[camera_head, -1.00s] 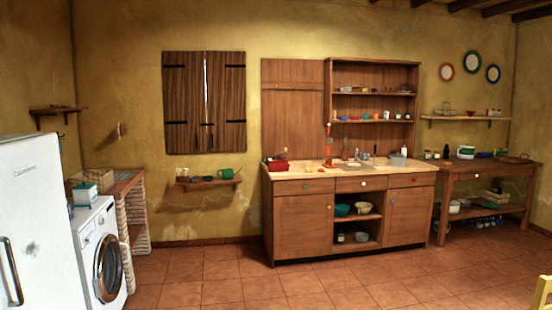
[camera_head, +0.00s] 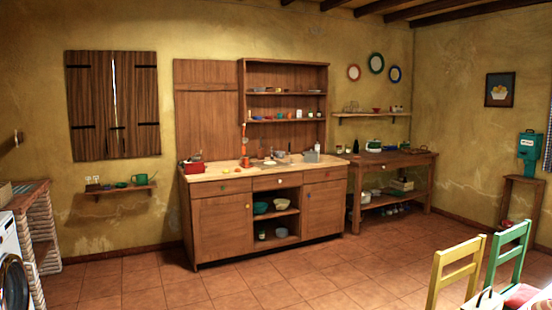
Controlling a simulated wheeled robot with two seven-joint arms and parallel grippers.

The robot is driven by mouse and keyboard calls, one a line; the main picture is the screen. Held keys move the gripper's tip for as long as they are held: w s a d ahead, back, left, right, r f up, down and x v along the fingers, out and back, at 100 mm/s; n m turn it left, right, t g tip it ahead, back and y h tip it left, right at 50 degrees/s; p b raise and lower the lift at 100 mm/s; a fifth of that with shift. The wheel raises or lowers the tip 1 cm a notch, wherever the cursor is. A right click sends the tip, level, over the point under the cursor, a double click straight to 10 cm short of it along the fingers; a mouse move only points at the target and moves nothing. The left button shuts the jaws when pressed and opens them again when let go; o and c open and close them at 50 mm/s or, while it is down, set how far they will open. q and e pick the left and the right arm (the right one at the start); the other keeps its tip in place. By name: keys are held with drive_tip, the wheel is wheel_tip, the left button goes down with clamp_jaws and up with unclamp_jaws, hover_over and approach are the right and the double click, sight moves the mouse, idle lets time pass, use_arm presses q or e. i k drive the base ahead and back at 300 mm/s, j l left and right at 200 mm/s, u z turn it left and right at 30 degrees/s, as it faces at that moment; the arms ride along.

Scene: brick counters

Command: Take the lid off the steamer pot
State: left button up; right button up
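I cannot make out a steamer pot or its lid for certain at this distance. A red container (camera_head: 192,164) sits at the left end of the wooden counter (camera_head: 225,172). A small green and white item (camera_head: 373,146) stands on the wooden side table (camera_head: 405,158) at the right; its kind is too small to tell. Neither of my grippers is in view.
A yellow chair (camera_head: 457,268) and a green chair (camera_head: 508,252) stand at the lower right, beside a partly cut-off pale surface. A washing machine (camera_head: 12,265) is at the left edge. The tiled floor (camera_head: 270,285) before the counter is clear.

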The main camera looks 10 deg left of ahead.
sight(306, 158)
drive_tip(key=i+z, duration=0.3)
drive_tip(key=i, duration=4.5)
drive_tip(key=i+l+u, duration=0.15)
drive_tip(key=i, duration=1.05)
drive_tip(key=i+l+u, duration=0.15)
drive_tip(key=i+u, duration=0.3)
drive_tip(key=i+l+u, duration=1.4)
drive_tip(key=l, duration=0.35)
